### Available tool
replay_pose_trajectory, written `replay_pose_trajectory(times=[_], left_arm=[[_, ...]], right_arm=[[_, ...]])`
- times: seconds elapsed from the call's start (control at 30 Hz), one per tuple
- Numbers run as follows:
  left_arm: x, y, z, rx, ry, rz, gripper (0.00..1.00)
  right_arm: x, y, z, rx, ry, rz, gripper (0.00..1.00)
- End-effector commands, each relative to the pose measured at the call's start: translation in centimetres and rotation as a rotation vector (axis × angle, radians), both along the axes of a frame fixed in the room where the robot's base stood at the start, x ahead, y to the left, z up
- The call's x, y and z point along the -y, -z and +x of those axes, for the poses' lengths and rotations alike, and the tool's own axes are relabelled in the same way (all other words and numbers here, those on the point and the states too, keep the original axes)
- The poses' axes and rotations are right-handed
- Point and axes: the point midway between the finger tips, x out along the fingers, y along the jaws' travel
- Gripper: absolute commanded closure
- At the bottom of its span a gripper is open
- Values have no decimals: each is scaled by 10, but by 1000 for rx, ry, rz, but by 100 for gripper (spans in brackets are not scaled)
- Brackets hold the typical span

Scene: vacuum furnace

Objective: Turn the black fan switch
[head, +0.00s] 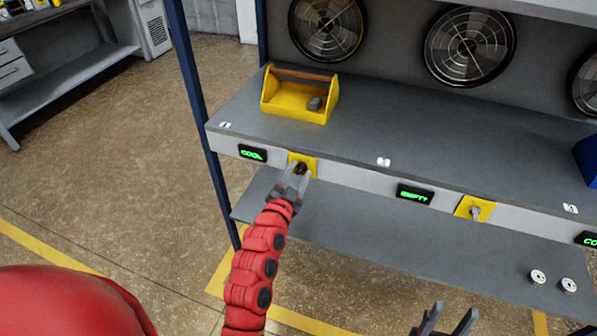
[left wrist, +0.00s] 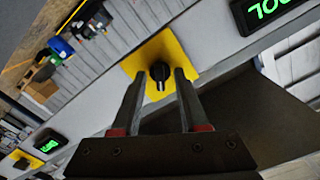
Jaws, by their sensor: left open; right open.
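The black fan switch (left wrist: 160,72) is a round knob on a yellow plate (left wrist: 183,52) on the shelf's front edge. In the head view the switch (head: 300,168) sits just right of a sign reading COOL (head: 253,153). My left gripper (head: 299,172) is in front of it, partly covering it. In the left wrist view the open fingers of my left gripper (left wrist: 158,84) appear on either side of the knob; I cannot tell whether they touch it. My right gripper (head: 446,318) is open and empty at the bottom edge, away from the switch.
A yellow tool carrier (head: 293,113) with a grey item stands on the grey shelf (head: 400,130). Fans (head: 469,45) line the back. Another yellow plate with a switch (head: 475,210) lies right of an EMPTY sign (head: 415,194). A lower shelf (head: 400,250) holds white round pieces (head: 538,276).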

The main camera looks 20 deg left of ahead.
Motion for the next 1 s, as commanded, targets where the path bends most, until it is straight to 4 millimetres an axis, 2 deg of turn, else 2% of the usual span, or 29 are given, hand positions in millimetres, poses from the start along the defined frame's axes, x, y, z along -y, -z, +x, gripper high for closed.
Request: replay_pose_trajectory(times=[0.27, 0.37, 0.53, 1.0], left_arm=[[0, 1, 2, 0, 0, 0, 56], [0, 0, 2, 0, 0, 0, 71], [0, 0, 2, 0, 0, 0, 100], [0, 2, 1, -2, -1, -63, 100]], right_arm=[[0, 0, 0, 0, 0, 0, 50], [0, 0, 0, 0, 0, 0, 50], [0, 0, 0, 0, 0, 0, 50], [0, 5, 0, 0, 0, 0, 50]])
